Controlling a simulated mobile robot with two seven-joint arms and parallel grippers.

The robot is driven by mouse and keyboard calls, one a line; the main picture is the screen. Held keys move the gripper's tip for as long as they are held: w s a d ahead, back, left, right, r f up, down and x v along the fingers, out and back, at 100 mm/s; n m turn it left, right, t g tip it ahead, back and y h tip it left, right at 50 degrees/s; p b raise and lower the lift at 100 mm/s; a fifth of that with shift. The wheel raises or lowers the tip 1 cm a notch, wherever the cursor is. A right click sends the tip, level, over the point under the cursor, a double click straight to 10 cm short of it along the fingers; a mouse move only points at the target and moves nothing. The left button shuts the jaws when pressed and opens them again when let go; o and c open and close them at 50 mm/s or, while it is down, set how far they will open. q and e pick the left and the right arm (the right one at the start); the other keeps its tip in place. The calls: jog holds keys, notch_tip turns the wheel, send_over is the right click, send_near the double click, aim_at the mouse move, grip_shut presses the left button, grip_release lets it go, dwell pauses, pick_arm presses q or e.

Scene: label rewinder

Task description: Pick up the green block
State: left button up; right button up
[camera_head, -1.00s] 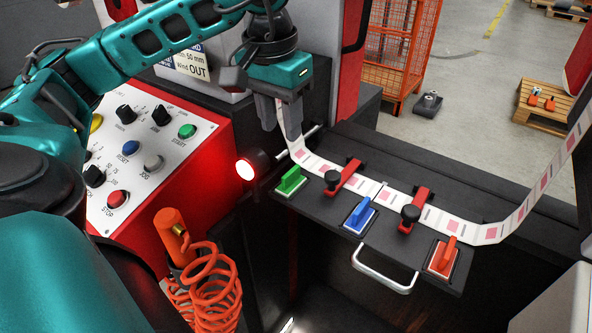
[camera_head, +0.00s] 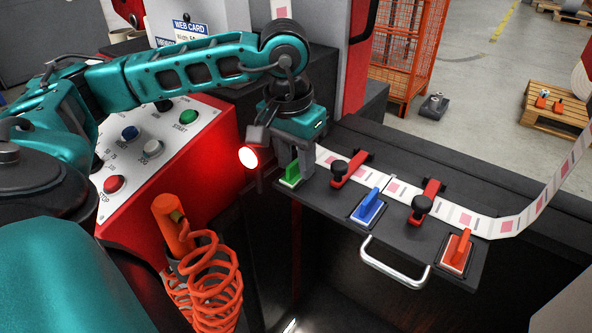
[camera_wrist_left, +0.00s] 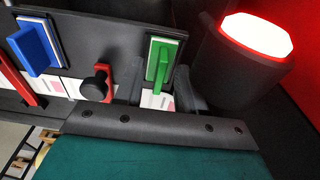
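The green block (camera_head: 291,175), with an upright handle on a white-edged base, sits at the left end of the dark shelf (camera_head: 345,207). My left gripper (camera_head: 298,168) points down over it and partly hides it in the head view. In the left wrist view the green block (camera_wrist_left: 160,62) stands between my two spread fingers (camera_wrist_left: 158,88), with gaps on both sides. The gripper is open. My right gripper is not in view.
A blue block (camera_head: 369,206) and a red-orange block (camera_head: 457,250) sit further right on the shelf. Red clamps with black knobs (camera_head: 338,168) hold the label strip (camera_head: 460,217) behind them. A lit red-rimmed lamp (camera_head: 248,157) stands close left of the gripper.

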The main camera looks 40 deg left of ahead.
pick_arm(q)
grip_shut()
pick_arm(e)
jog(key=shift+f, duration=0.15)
pick_arm(q)
jog(key=shift+r, duration=0.1)
jog(key=shift+d+r+p, duration=0.2)
jog(key=shift+r+p, duration=0.15)
jog(key=shift+r, duration=0.05)
notch_tip(320, 180, up, 6)
jog(key=p, duration=0.5)
jog(key=w+d, duration=0.2)
jog(key=d, duration=1.7)
jog(key=shift+w+d, duration=0.15)
jog(key=shift+d, duration=0.1)
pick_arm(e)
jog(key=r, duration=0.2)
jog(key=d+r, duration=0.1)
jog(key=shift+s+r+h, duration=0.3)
